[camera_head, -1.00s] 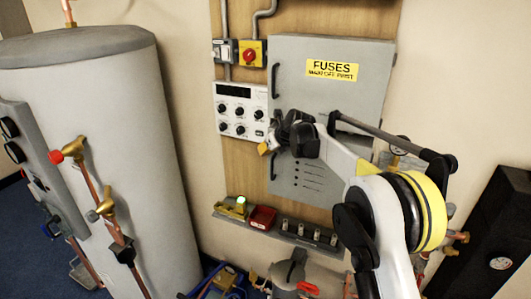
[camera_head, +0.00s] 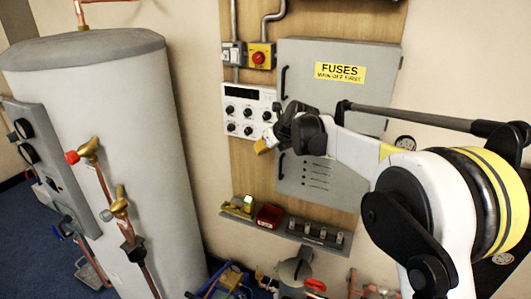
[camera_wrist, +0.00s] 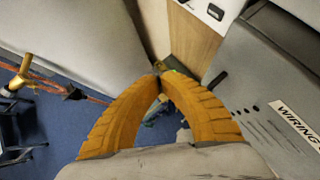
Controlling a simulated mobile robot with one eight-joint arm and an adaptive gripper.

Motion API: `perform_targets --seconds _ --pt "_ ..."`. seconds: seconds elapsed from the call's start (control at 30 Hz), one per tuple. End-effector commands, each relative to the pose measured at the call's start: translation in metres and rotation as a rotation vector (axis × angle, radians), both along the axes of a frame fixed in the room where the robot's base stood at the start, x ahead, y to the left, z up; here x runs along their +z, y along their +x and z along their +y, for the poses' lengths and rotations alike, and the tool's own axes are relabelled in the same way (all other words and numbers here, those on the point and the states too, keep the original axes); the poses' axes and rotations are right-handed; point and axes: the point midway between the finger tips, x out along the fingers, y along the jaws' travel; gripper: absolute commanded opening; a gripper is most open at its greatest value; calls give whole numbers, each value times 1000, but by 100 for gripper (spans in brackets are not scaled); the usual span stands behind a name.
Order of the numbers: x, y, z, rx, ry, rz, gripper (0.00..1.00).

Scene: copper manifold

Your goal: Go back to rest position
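My gripper (camera_head: 264,146) is in front of the wooden board in the head view, just below the white control panel and left of the grey fuse box. Its orange ribbed fingers fill the lower middle of the wrist view, with their tips meeting (camera_wrist: 160,75). The gripper is shut, and nothing shows between the fingers except the floor beyond. My arm reaches in from the right and hides part of the fuse box.
The grey fuse box (camera_head: 355,70) and white control panel (camera_head: 240,115) hang on the board. A shelf (camera_head: 300,238) below holds small parts. A large grey tank (camera_head: 120,150) with copper pipes and brass valves (camera_head: 88,150) stands left. Blue floor (camera_head: 55,225) shows at the far left.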

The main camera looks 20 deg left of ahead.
Motion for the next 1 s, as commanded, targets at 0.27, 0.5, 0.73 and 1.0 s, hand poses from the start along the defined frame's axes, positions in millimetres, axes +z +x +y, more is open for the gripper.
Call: perform_targets --seconds 0.27,0.5,0.73,1.0 --pt "20 -23 -34 78 -91 -83 0" --pt "38 -95 -161 423 -476 -371 0" --pt "18 -200 -274 839 -891 -583 0" --pt "-58 -333 -372 1394 -1320 -704 0"
